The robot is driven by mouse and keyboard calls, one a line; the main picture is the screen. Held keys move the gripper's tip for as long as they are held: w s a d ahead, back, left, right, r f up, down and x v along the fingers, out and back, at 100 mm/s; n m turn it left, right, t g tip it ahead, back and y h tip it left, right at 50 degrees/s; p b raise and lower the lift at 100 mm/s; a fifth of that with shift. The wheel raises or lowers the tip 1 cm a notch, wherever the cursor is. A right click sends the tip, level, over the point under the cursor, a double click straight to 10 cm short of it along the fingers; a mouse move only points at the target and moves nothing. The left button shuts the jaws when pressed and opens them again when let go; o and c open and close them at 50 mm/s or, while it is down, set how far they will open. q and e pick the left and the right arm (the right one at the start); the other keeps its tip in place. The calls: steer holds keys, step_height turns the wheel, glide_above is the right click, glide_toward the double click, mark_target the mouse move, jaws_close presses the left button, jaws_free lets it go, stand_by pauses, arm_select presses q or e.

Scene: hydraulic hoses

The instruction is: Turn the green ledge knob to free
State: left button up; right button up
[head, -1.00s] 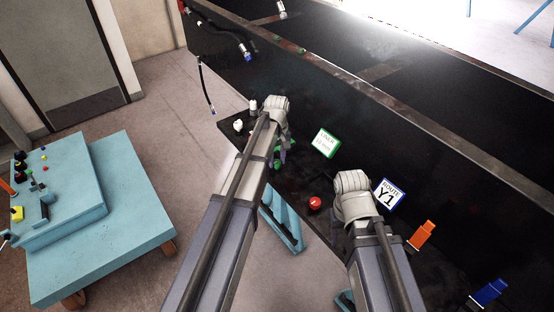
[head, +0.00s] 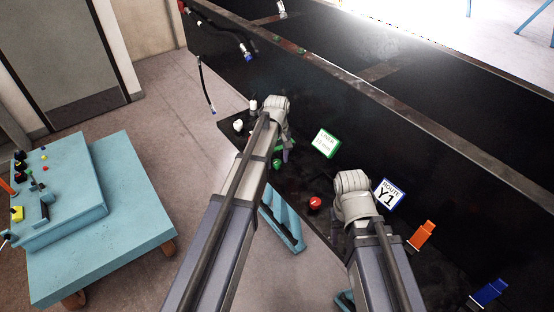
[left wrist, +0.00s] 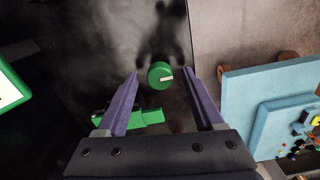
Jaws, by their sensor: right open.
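The round green knob (left wrist: 160,75) shows in the left wrist view, with a white pointer mark aimed to the right. My left gripper (left wrist: 161,78) is open, its two purple fingers on either side of the knob with gaps to it. I cannot tell how far the fingertips are above it. In the head view my left gripper (head: 283,153) is over the black ledge (head: 312,232), and my arm partly hides the green parts there. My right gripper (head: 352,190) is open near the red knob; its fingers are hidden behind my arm.
A long green part (left wrist: 150,117) lies near my left fingers. A green-framed sign (head: 325,143), red knob (head: 315,203), Y1 sign (head: 389,194), white fittings (head: 238,126), orange block (head: 421,236) and blue block (head: 489,292) line the ledge. A teal bench (head: 140,240) stands left.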

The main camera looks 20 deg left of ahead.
mark_target(277, 161)
arm_select(q)
steer(key=shift+r, duration=0.15)
arm_select(e)
steer(key=shift+r, duration=0.15)
arm_select(q)
step_height(277, 161, up, 8)
steer(key=p, duration=0.8)
steer(key=shift+f, duration=0.2)
arm_select(e)
step_height(277, 161, up, 8)
steer(key=shift+f, duration=0.25)
arm_select(q)
steer(key=shift+f, duration=0.1)
